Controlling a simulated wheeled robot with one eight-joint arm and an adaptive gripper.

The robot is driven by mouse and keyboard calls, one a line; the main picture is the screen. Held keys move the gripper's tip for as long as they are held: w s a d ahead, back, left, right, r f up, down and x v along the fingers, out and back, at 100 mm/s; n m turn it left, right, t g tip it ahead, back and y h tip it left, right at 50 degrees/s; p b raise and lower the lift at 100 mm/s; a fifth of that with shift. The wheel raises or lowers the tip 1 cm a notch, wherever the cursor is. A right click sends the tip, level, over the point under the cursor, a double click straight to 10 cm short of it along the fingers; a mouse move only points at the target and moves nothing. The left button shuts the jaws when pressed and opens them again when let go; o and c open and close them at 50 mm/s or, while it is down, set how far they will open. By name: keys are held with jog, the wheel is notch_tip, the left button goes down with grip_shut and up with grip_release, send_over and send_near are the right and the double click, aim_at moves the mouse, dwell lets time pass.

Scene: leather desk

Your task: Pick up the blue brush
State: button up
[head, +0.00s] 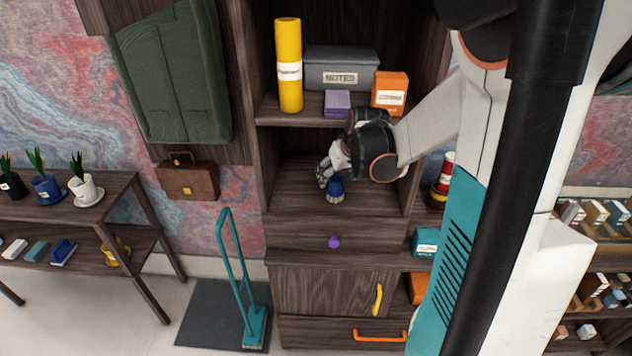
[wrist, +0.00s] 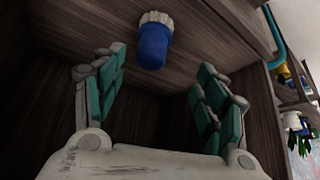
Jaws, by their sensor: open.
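The blue brush (head: 335,188), a small piece with a round blue body and pale bristles, stands on the middle shelf of the dark wooden cabinet. In the wrist view the brush (wrist: 153,46) shows upside down at the top centre, beyond the fingertips. My gripper (head: 325,173) is inside the shelf space beside the brush, at its upper left in the head view. In the wrist view my gripper (wrist: 161,68) is open, its green-padded fingers spread apart with nothing between them. Whether a finger touches the brush cannot be told.
The cabinet's side wall (head: 261,190) is close to my gripper. The shelf above holds a yellow tube (head: 289,65), a grey notes box (head: 341,68), an orange box (head: 389,92) and a purple box (head: 337,103). A red-and-yellow item (head: 443,180) stands right of the compartment.

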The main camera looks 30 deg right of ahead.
aim_at(338, 180)
jog(key=shift+w+d+f, duration=0.1)
jog(key=shift+d+f, duration=0.25)
jog(key=b+x, duration=0.1)
jog(key=x, duration=0.2)
jog(key=b+x, duration=0.2)
jog(key=x, duration=0.2)
jog(key=shift+d, duration=0.25)
jog(key=shift+s, duration=0.25)
jog(key=c, duration=1.2)
jog(key=shift+r, duration=0.15)
jog(key=shift+c, duration=0.2)
jog(key=shift+r, duration=0.15)
jog(key=shift+s+r+p, duration=0.1)
jog(key=shift+s+p, duration=0.1)
jog(key=shift+p, duration=0.2)
jog(key=s+a+p, duration=0.2)
jog(key=s+a, duration=0.2)
jog(key=s, duration=1.3)
jog(key=shift+a+p, duration=0.2)
jog(key=shift+p, duration=0.15)
